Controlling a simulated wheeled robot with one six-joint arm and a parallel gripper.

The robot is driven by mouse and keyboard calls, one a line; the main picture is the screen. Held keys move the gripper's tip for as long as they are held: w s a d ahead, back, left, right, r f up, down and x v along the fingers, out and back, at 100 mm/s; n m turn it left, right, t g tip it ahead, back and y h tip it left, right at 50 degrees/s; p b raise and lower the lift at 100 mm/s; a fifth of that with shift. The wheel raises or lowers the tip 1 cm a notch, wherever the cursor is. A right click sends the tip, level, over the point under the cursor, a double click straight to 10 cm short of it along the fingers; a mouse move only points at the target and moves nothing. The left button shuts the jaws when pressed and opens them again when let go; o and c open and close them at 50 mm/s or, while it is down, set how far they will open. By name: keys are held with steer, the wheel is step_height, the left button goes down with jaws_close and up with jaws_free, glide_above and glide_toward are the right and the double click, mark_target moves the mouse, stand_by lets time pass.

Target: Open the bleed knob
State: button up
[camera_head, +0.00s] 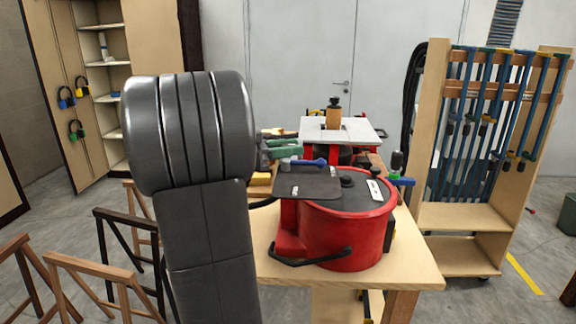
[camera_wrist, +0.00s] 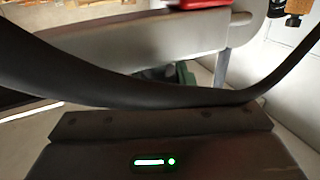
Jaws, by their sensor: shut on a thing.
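My gripper's dark body (camera_wrist: 160,132), with a lit green strip, fills the bottom of the wrist view. Its fingertips do not show. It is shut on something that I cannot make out. A black curved band (camera_wrist: 150,94) crosses just in front of it, and a green thing (camera_wrist: 188,75) shows partly behind the band. In the head view my thick dark arm hides the gripper. I cannot pick out the bleed knob with certainty. A red pot (camera_head: 345,240) with a dark lid (camera_head: 308,184) stands on the wooden table, and a blue-handled part (camera_head: 308,162) is at its back.
The wooden table (camera_head: 420,270) carries the pot and a red machine with a grey top (camera_head: 352,131). Green parts (camera_head: 282,148) lie beside my arm. A clamp rack (camera_head: 465,215) stands right. Wooden trestles (camera_head: 85,268) stand left, below an open cabinet (camera_head: 110,75).

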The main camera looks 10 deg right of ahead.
steer(key=shift+f+n+t+y+b, duration=0.1)
steer(key=shift+n+t+y+b, duration=0.15)
steer(key=shift+n+t+b, duration=1.3)
steer(key=shift+f+m+t+y+b, duration=0.2)
steer(key=shift+t+b, duration=0.75)
steer(key=shift+b, duration=1.65)
steer(key=shift+r+n+t+y+b, duration=0.4)
steer(key=shift+n+t+b, duration=0.45)
steer(key=shift+b, duration=0.35)
steer(key=o, duration=0.9)
steer(key=shift+o, duration=0.2)
steer(key=shift+w+f, duration=0.1)
steer(key=shift+f, duration=0.15)
